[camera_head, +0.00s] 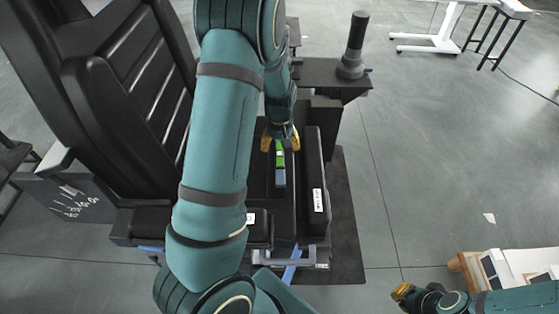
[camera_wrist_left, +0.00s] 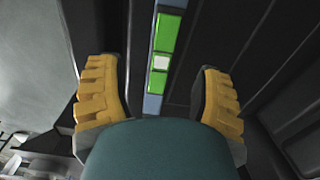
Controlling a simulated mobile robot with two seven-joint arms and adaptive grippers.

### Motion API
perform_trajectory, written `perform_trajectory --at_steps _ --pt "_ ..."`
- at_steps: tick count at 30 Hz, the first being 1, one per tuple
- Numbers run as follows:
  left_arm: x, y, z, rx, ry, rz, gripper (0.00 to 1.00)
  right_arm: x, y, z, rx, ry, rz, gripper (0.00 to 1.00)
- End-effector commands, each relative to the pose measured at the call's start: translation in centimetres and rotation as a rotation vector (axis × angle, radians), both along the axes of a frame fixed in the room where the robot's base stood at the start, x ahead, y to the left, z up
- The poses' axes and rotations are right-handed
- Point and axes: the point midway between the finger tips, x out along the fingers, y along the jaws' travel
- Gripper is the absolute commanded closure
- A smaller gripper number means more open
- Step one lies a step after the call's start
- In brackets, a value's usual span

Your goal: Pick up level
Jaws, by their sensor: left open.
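The level is a narrow bar in green and grey-blue with a white middle piece. In the head view the level (camera_head: 280,178) lies on the dark seat surface, partly hidden at its far end by my left gripper (camera_head: 280,139). In the left wrist view the level (camera_wrist_left: 157,82) runs between the two yellow fingers of my left gripper (camera_wrist_left: 160,98), with a clear gap on each side. The left gripper is open and empty. My right gripper (camera_head: 402,292) is at the lower right of the head view, far from the level; its finger opening is too small to judge.
A black seat with a tall ribbed backrest (camera_head: 125,95) stands to the left. A padded armrest (camera_head: 313,185) borders the level on the right. A joystick (camera_head: 354,48) stands on a black console behind. A wooden-edged box (camera_head: 470,270) is at lower right. Open floor lies to the right.

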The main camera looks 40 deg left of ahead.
Motion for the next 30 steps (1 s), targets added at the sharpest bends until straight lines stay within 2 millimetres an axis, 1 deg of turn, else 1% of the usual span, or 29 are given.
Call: perform_trajectory --at_steps 1,8,11,15,18,25,26,27,29,30 --pt "0.0 0.1 -0.6 0.000 0.001 0.001 0.33 0.0 0.0 -0.1 0.000 0.001 0.001 1.00" --pt "0.0 0.1 -1.6 0.000 0.000 -0.001 0.33 -0.1 0.0 -0.3 0.001 0.002 0.002 1.00" --pt "0.0 0.2 -2.8 -0.001 0.001 0.001 0.33 -0.2 0.1 -0.5 0.001 0.003 0.003 1.00" --pt "0.0 0.4 -4.9 0.000 0.003 0.000 0.33 -0.3 0.1 -0.9 0.002 0.006 0.006 1.00" --pt "0.1 0.4 -6.0 0.000 0.000 -0.001 0.33 -0.3 0.1 -1.1 0.002 0.008 0.006 1.00" --pt "0.1 0.4 -6.2 0.001 -0.001 -0.001 0.33 -0.4 0.1 -1.0 0.002 0.008 0.006 1.00" --pt "0.1 0.4 -6.2 0.001 -0.001 -0.001 0.32 -0.4 0.1 -1.0 0.002 0.008 0.006 1.00" --pt "0.1 0.4 -6.2 0.001 -0.001 -0.001 0.46 -0.4 0.1 -1.0 0.002 0.008 0.006 1.00" --pt "0.1 0.4 -6.2 0.001 -0.001 -0.001 0.67 -0.4 0.1 -1.0 0.002 0.008 0.006 1.00" --pt "0.1 0.4 -6.2 0.001 -0.001 -0.001 0.81 -0.4 0.1 -1.0 0.002 0.008 0.006 1.00"
